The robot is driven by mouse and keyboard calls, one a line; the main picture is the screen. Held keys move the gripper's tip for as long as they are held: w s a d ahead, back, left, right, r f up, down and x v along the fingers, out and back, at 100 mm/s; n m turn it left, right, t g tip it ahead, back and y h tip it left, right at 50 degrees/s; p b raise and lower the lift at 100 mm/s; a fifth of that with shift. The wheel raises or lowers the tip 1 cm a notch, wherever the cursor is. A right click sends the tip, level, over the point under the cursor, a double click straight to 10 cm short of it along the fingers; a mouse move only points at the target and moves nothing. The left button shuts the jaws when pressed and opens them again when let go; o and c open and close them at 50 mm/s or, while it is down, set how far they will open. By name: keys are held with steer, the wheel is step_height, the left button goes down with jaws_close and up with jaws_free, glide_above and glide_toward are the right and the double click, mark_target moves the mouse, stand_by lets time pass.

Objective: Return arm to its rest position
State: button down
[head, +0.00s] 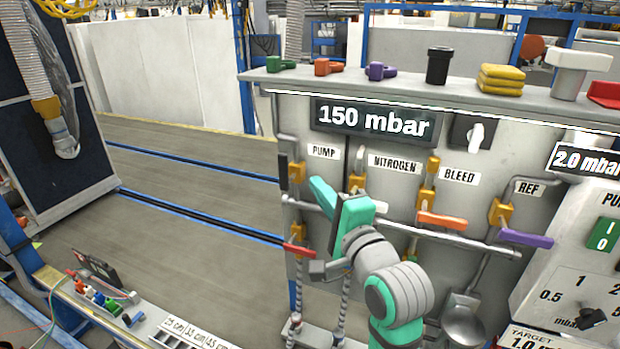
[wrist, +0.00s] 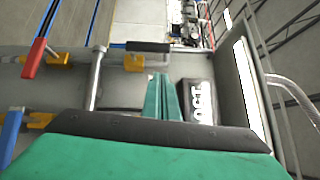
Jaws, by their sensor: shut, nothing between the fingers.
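My gripper (head: 316,186) is in front of the panel, just below the PUMP label (head: 323,152). Its green fingers are together, with nothing between them, and point up and left. In the wrist view the shut fingers (wrist: 160,80) stand in the middle, beside the dark readout. A yellow valve (head: 297,172) with a black handle (wrist: 148,47) is near the fingertips; a small gap shows in the wrist view. My arm reaches up from the bottom and hides part of the panel.
A red-handled valve (head: 298,250) is below and left of my gripper. An orange handle (head: 442,220) and a purple handle (head: 525,238) are to the right. The readout (head: 373,120) shows 150 mbar. Open floor lies left.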

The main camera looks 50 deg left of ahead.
steer(key=v, duration=0.5)
steer(key=shift+w+d+r, duration=0.1)
steer(key=shift+w+r, duration=0.1)
